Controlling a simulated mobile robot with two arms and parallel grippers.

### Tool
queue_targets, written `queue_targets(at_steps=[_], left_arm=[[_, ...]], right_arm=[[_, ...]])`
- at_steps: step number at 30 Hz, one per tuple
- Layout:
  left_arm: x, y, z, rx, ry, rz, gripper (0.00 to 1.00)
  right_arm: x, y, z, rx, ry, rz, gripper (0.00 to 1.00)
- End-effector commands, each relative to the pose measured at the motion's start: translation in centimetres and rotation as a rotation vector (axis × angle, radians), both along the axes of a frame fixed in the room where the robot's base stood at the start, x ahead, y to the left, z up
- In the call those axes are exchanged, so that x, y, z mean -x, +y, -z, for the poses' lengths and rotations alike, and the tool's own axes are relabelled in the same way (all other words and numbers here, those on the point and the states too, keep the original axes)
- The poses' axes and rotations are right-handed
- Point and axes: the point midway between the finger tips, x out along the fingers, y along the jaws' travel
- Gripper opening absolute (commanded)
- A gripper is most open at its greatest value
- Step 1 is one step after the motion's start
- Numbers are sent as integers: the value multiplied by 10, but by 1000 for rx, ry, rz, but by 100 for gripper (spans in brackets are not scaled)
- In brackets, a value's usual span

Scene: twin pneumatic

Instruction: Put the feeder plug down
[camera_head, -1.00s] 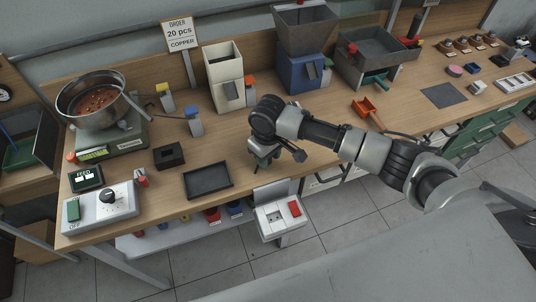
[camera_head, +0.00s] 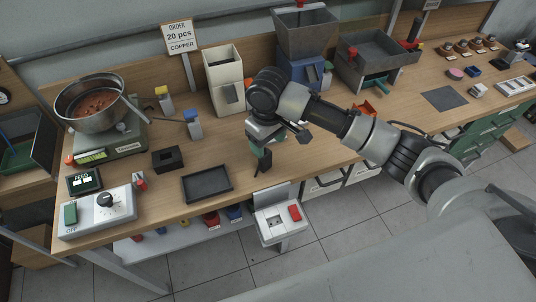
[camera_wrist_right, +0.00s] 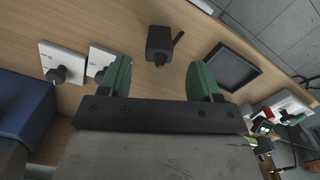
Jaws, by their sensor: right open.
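The feeder plug, a small black block with a short stub of cable (camera_head: 264,161), stands on the wooden bench near its front edge, right of the dark tray. It also shows in the right wrist view (camera_wrist_right: 160,43), beyond my fingertips and apart from them. My right gripper (camera_head: 266,136) is over the bench just above and behind the plug. In the wrist view its two green fingers (camera_wrist_right: 160,80) are spread apart with nothing between them. My left gripper is not in view.
The dark tray (camera_head: 208,184) lies left of the plug. A black block with a slot (camera_head: 168,159) and the control box with a dial (camera_head: 98,212) are further left. A white socket box with a red switch (camera_head: 282,223) hangs below the front edge. The blue hopper (camera_head: 304,72) stands behind.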

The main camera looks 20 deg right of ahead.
Motion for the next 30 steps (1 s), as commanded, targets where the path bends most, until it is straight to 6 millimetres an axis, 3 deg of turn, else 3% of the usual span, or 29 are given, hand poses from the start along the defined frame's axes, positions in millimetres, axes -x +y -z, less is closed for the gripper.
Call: queue_targets(at_steps=[6, 11, 26, 30], left_arm=[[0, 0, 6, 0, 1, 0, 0], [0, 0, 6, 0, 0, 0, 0], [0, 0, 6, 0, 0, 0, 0], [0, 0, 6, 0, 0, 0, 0]], right_arm=[[0, 0, -33, 0, -1, 0, 63], [0, 0, -43, -1, 0, 0, 63], [0, 1, -43, -1, 2, -1, 63], [14, 12, -27, -34, -5, -32, 63]])
